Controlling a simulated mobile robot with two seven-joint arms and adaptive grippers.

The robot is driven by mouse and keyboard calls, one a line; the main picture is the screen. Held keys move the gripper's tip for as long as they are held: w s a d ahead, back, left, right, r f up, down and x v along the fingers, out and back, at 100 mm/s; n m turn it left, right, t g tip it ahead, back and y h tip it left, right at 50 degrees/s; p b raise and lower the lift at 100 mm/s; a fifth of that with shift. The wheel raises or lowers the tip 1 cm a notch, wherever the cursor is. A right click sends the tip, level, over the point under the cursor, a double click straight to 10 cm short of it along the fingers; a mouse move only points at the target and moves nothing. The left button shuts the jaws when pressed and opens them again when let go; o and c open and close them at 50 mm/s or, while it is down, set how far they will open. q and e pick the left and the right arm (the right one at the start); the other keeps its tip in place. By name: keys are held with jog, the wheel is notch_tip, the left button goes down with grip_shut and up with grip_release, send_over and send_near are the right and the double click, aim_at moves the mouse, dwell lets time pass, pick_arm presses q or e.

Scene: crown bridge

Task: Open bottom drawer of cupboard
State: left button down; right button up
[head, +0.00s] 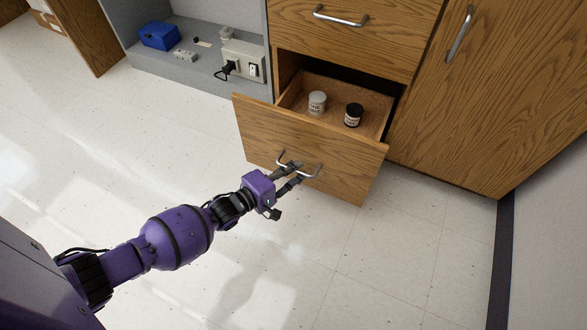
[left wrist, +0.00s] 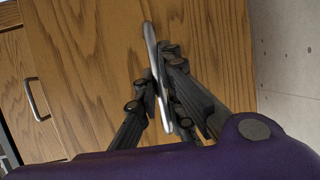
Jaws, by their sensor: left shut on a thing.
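The bottom drawer (head: 290,145) of the wooden cupboard stands pulled out in the head view, with its inside showing. A metal bar handle (head: 310,171) is on its front. My left gripper (head: 294,172) is at this handle, with its fingers shut around the bar. In the left wrist view the handle (left wrist: 157,75) runs between the dark fingers of the gripper (left wrist: 164,92). Two small jars, one white (head: 317,103) and one black (head: 354,115), stand in the drawer. My right gripper is not in view.
Above is a closed drawer (head: 352,45) with its own handle. To the right is a closed cupboard door (head: 500,90). A grey shelf unit (head: 190,80) at the left holds a blue box (head: 159,36) and electrical parts. The tiled floor (head: 330,270) before the drawer is clear.

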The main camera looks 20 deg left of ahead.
pick_arm(q)
jog(key=s+p, duration=0.1)
jog(key=s, duration=0.3)
jog(key=shift+s+a+p, duration=0.1)
jog(key=shift+p, duration=0.3)
jog(key=c, duration=1.9)
grip_release()
jog(key=shift+o, duration=0.2)
jog(key=v, duration=1.2)
jog(key=shift+r, duration=0.15)
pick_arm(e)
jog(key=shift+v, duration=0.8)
